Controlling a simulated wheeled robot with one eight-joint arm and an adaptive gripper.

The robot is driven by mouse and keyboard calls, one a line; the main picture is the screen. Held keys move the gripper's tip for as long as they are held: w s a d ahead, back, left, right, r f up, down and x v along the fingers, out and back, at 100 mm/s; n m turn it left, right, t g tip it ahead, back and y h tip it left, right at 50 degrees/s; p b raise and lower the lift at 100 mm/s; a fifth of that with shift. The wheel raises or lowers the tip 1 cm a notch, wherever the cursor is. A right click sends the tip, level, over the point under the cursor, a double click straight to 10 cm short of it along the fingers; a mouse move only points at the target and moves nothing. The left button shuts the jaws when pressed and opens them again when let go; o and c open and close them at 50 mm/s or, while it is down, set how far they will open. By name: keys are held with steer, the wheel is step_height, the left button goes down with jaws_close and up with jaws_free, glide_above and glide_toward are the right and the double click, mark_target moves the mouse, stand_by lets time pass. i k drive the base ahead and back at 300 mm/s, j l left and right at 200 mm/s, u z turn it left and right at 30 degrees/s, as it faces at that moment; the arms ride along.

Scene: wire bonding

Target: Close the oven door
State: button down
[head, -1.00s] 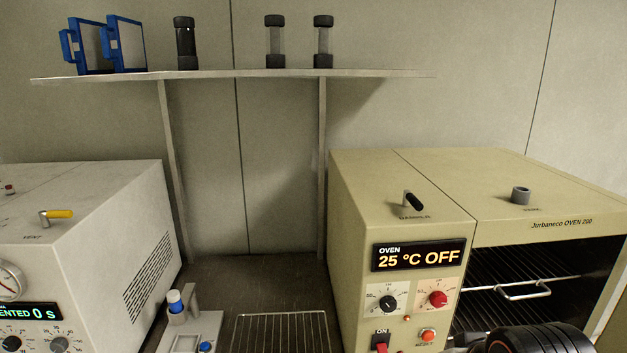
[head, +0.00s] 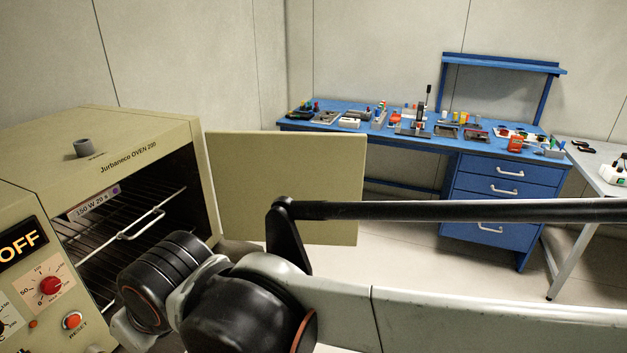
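The oven (head: 115,150) stands at the left with its chamber open to view. Its door (head: 240,190) is a flat beige panel that stands swung wide open to the right of the chamber.
A wire rack with a handle (head: 140,222) sits in the oven chamber. The oven's control panel (head: 52,300) is at the lower left. A blue workbench (head: 395,180) with several small items stands behind at the right, with a grey table (head: 590,165) beside it. Pale floor shows between.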

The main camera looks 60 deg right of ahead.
mark_target(249, 170)
steer(key=k+l+u, duration=0.2)
steer(key=l, duration=0.4)
steer(key=k+l+u, duration=0.25)
steer(key=l, duration=0.3)
steer(key=k+l+u, duration=0.2)
steer(key=l, duration=0.35)
steer(key=k+l+u, duration=0.2)
steer(key=l, duration=0.3)
steer(key=k+l+u, duration=0.2)
steer(key=k+l, duration=0.15)
steer(key=l+u, duration=0.1)
steer(key=l, duration=0.35)
steer(key=k+l+u, duration=0.15)
steer(key=l, duration=0.3)
steer(key=k+l+u, duration=0.1)
steer(key=l, duration=0.35)
steer(key=k+l+u, duration=0.1)
steer(key=l, duration=0.35)
steer(key=k+l+u, duration=0.15)
steer(key=l, duration=0.3)
